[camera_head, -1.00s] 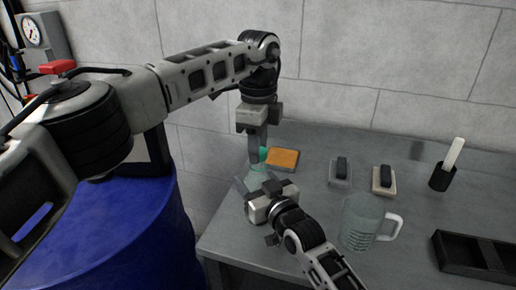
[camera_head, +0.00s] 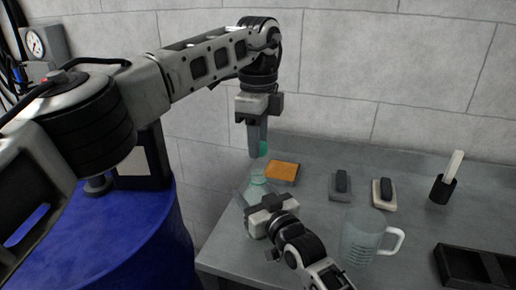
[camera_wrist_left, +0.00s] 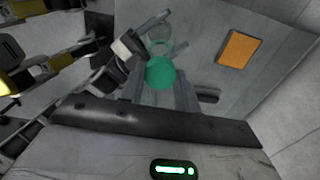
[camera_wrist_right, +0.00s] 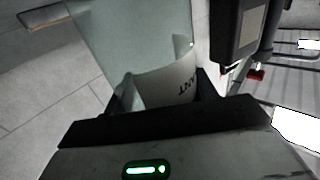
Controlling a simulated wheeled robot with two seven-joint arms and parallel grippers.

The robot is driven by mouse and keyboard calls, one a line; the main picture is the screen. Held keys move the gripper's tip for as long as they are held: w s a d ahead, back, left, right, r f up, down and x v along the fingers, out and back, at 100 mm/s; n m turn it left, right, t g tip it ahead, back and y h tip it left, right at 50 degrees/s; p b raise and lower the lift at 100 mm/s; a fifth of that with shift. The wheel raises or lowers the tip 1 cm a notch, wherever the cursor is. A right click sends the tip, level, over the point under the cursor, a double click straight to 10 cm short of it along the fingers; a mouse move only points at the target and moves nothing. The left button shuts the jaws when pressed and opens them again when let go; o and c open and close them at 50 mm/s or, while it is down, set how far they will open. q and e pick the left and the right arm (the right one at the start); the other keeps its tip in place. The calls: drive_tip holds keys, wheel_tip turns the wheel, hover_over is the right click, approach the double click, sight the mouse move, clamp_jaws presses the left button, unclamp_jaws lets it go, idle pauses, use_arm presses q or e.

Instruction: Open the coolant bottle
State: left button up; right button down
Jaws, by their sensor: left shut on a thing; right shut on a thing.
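The coolant bottle (camera_head: 257,188) is a pale, see-through bottle near the workbench's left edge. It also shows in the right wrist view (camera_wrist_right: 135,40), with a white label ending in "ANT". My right gripper (camera_head: 255,205) is shut on the bottle's body. The green cap (camera_head: 264,148) is between the fingers of my left gripper (camera_head: 258,150), which is shut on it. The cap is apart from the bottle, above its neck. In the left wrist view the round cap (camera_wrist_left: 160,72) partly covers the bottle's open-looking top (camera_wrist_left: 160,45).
An orange sponge-like block (camera_head: 282,172) lies behind the bottle. Two small dark-topped blocks (camera_head: 341,186) (camera_head: 384,193), a clear jug (camera_head: 362,238), a black holder (camera_head: 442,190) and a dark tray (camera_head: 470,265) stand to the right. A blue drum (camera_head: 130,240) is at the left.

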drive_tip(key=shift+c, duration=2)
unclamp_jaws()
